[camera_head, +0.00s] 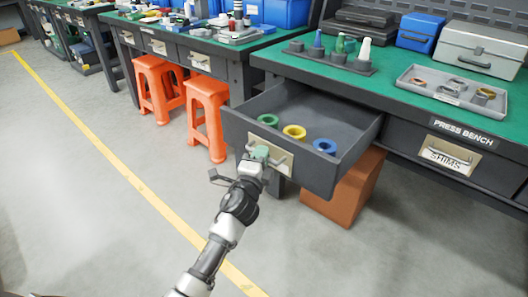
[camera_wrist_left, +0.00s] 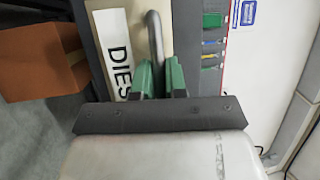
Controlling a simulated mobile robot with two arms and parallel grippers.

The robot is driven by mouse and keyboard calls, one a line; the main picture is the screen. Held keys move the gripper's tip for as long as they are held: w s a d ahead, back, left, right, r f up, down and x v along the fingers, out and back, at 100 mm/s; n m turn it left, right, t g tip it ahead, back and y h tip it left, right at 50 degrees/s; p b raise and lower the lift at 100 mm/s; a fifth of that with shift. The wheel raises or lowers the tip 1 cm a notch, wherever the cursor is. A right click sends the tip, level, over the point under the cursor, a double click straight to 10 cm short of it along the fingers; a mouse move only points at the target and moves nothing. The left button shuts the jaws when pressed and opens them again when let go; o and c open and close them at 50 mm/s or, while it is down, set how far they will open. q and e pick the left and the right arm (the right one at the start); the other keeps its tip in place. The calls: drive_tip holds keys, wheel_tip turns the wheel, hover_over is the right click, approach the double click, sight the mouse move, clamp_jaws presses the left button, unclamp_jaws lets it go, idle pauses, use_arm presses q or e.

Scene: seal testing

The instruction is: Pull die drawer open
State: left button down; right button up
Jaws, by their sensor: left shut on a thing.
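The die drawer (camera_head: 348,165) is pulled out from the bench in the head view, and its inside shows. A green, a yellow and a blue ring-shaped die (camera_head: 294,132) lie in it. My left gripper (camera_head: 259,153) is at the drawer's front, shut on its handle. In the left wrist view, the green fingers of my left gripper (camera_wrist_left: 160,80) are on both sides of the metal handle (camera_wrist_left: 155,35), beside the label reading DIES (camera_wrist_left: 119,55). The fingers partly hide the handle. My right gripper is not in view.
An orange-brown box (camera_head: 345,190) stands on the floor under the drawer. The SHIMS drawer (camera_head: 449,156) to the right is closed. Orange stools (camera_head: 208,115) stand left of the drawer. The grey floor in front is clear.

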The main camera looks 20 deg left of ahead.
use_arm(q)
drive_tip(key=shift+s, duration=0.1)
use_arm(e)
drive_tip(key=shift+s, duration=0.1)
use_arm(q)
drive_tip(key=c, duration=1.2)
unclamp_jaws()
drive_tip(key=s+f, duration=0.2)
drive_tip(key=s, duration=0.8)
drive_tip(key=shift+s+d, duration=0.25)
drive_tip(key=shift+s, duration=0.05)
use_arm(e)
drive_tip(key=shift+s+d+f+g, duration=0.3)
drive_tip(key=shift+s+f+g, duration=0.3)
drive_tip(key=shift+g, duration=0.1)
